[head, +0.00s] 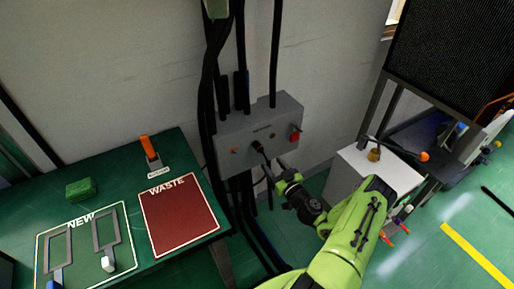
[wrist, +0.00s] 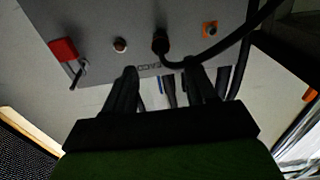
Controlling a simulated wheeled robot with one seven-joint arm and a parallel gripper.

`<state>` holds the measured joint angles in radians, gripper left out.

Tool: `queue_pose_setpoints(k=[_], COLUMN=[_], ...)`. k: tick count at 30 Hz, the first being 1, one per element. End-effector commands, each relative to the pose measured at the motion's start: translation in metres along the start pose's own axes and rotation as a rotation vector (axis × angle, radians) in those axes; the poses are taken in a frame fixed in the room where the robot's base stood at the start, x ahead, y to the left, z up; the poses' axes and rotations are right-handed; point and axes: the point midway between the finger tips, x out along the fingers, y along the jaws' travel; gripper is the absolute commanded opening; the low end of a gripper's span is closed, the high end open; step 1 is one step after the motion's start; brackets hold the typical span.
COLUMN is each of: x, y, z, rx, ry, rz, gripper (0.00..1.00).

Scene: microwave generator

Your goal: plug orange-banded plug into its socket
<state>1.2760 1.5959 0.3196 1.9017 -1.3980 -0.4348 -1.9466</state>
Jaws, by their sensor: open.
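A grey wall box (head: 285,112) carries an orange-marked socket (head: 234,151) at its left in the head view. In the wrist view the orange-framed socket (wrist: 210,29) is right of centre. A black plug (wrist: 160,43) with a black cable sits at the panel between that socket and a round red button (wrist: 120,45); I see no orange band on it, and cannot tell whether it is seated. My gripper (wrist: 163,78) is open, its two fingers apart just below the plug in the wrist view. In the head view my gripper (head: 268,172) is close in front of the box.
A red switch (head: 295,135) is on the box's right side. Thick black cables (head: 209,90) hang around the box. A green table (head: 120,160) with a red WASTE mat (head: 180,220) stands left. A white cabinet (head: 345,185) stands right.

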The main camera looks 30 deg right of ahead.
Motion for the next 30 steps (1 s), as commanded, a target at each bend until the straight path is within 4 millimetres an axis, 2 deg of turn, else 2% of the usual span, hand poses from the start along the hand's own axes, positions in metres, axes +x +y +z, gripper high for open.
queue_pose_setpoints(k=[5,19,24,30], x=[0.012,0.079,0.089,0.091], y=[-0.001,-0.002,-0.001,-0.001], z=[0.001,0.002,0.001,0.0], rx=[-0.003,-0.004,-0.002,0.0], ry=[0.002,0.001,0.0,0.0], rz=[-0.004,-0.005,-0.003,-0.003], gripper=[0.56,0.56,0.56,0.56])
